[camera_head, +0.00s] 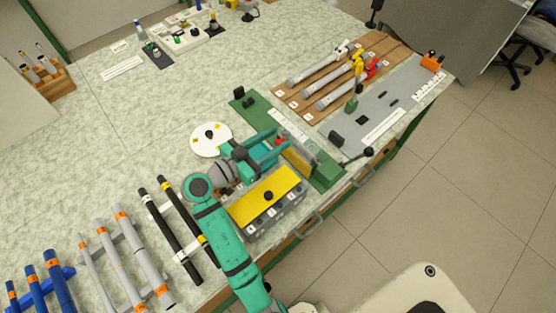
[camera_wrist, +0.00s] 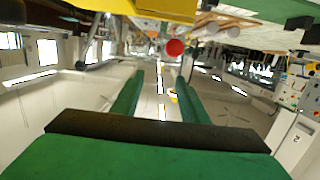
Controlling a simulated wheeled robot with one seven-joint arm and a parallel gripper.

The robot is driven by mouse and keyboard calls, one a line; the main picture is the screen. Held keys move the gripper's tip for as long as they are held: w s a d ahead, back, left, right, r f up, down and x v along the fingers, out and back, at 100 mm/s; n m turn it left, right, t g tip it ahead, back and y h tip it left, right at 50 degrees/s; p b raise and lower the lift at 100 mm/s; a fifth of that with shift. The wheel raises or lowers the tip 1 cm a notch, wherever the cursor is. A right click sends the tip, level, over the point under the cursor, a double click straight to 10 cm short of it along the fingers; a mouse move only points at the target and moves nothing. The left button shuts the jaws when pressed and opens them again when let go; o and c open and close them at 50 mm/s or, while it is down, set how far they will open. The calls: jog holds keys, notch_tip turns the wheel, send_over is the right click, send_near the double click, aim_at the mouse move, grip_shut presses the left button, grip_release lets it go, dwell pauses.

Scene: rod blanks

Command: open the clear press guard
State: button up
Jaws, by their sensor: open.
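The press stands on a green base plate (camera_head: 326,173) near the front edge of the bench. An upright, yellowish see-through panel (camera_head: 299,160) on it looks like the press guard; its exact hinge and handle are hard to make out. My gripper (camera_head: 277,143) is just left of the panel, with its two fingers apart and nothing seen between them. A red round knob or button shows in the wrist view (camera_wrist: 174,47), beyond the open fingers (camera_wrist: 160,92). Whether any finger touches the guard cannot be told.
A yellow-topped grey box (camera_head: 268,196) stands in front of my gripper. A white round dish (camera_head: 211,139) lies behind my wrist. Dark rods (camera_head: 170,235) lie on a rack left of my arm. A grey plate (camera_head: 385,103) with small fixtures lies to the right.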

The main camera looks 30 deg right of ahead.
aim_at(276, 144)
jog(key=s+a+r, duration=0.5)
jog(key=s+r, duration=0.3)
jog(key=s, duration=0.3)
jog(key=shift+s, duration=0.2)
jog(key=w+a+f+y, duration=0.1)
jog(key=w+f, duration=0.1)
jog(key=w, duration=0.1)
jog(key=w+a+f, duration=0.1)
jog(key=w+f, duration=0.2)
jog(key=w, duration=0.1)
jog(key=w+a+f+y, duration=0.1)
jog(key=w+a+f, duration=0.1)
jog(key=w+f, duration=0.1)
jog(key=shift+w+f+g+y, duration=0.1)
jog(key=shift+w+g+y, duration=0.2)
jog(key=shift+w, duration=0.25)
jog(key=x, duration=1)
jog(key=shift+d+f, duration=0.25)
jog(key=shift+c, duration=0.4)
grip_shut()
